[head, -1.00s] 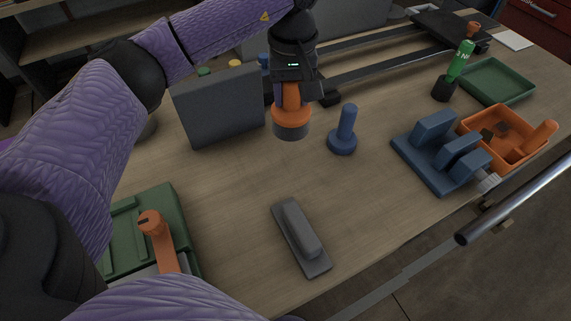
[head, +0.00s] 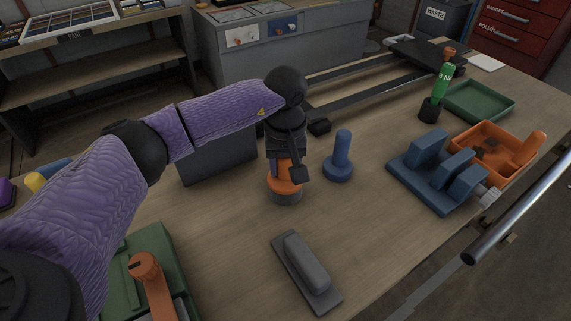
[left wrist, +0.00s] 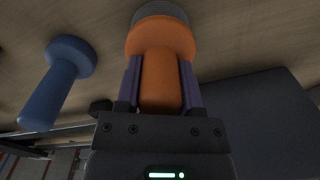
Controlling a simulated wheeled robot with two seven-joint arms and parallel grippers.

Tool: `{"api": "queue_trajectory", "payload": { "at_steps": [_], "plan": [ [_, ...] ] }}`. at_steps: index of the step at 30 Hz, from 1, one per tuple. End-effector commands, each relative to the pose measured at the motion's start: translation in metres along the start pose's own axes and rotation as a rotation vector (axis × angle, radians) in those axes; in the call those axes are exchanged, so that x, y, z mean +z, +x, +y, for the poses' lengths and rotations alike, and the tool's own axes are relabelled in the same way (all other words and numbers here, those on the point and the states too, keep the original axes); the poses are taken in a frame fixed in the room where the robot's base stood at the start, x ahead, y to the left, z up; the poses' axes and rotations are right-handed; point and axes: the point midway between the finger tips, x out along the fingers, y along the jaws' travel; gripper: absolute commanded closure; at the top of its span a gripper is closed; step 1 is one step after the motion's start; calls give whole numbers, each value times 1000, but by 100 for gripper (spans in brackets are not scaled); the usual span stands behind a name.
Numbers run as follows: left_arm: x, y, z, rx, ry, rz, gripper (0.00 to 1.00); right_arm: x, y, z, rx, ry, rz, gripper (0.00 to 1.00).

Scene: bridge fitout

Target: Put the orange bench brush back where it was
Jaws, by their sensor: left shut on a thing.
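The orange bench brush (head: 285,190) has an orange handle and head with grey bristles below. My left gripper (head: 286,165) is shut on its handle and holds it upright, bristles down, over the wooden table. Whether the bristles touch the table I cannot tell. In the left wrist view the brush (left wrist: 160,60) sits between the two fingers of the left gripper (left wrist: 158,85). A similar blue upright piece with a round base (head: 339,160) stands just right of the brush; it also shows in the left wrist view (left wrist: 58,80). My right gripper is not in view.
A grey block with a handle (head: 304,268) lies in front on the table (head: 225,225). A dark grey box (head: 215,160) stands behind the arm. At right are a blue vise-like fixture (head: 435,175), an orange bin (head: 487,138), a green tray (head: 480,100) and a green bottle (head: 442,82).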

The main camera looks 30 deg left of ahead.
Motion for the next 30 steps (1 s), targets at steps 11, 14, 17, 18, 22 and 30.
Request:
{"api": "queue_trajectory", "payload": {
  "at_steps": [11,14,17,18,22,30],
  "plan": [
    [0,1,0,0,0,0,16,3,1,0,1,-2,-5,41],
    [0,0,0,0,0,0,16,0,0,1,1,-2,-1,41],
    [0,-12,0,1,0,2,16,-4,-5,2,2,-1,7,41],
    [0,-21,0,2,0,3,16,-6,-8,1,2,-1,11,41],
    [0,-61,0,3,0,4,16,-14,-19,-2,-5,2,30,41],
    [0,-117,0,1,-1,2,16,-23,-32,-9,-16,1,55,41]
  ]
}}
